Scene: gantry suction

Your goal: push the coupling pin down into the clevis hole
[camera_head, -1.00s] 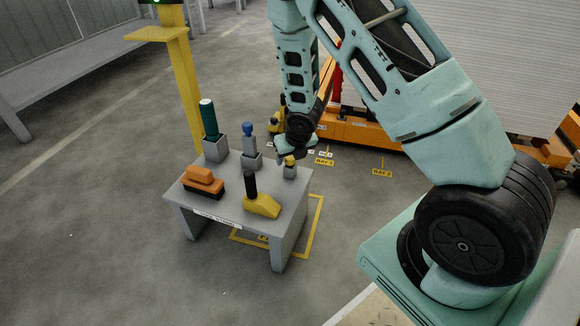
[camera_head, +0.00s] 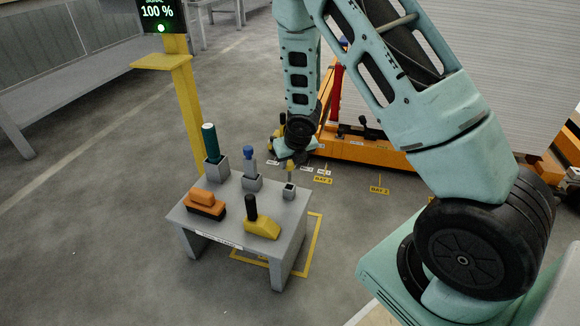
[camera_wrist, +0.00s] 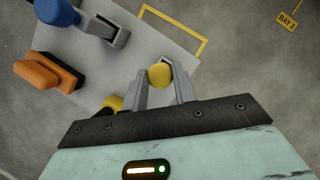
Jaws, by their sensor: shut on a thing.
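My gripper (camera_head: 290,160) is above the back right corner of a small grey table (camera_head: 240,235). In the wrist view the two grey fingers (camera_wrist: 160,88) are shut on a yellow-headed piece (camera_wrist: 160,75), which looks like the coupling pin. In the head view this piece (camera_head: 290,168) hangs upright just above a small grey square holder (camera_head: 289,192). The holder's dark opening shows below it. I cannot tell whether its lower tip is clear of the holder. I cannot pick out the clevis hole in either view.
Other tools stand on the table: a green-handled one (camera_head: 209,141), a blue-topped one (camera_head: 249,153), an orange brush-like block (camera_head: 206,202) and a yellow block with a black handle (camera_head: 262,228). A yellow post (camera_head: 187,110) stands behind left. Orange machinery (camera_head: 365,150) lies behind right.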

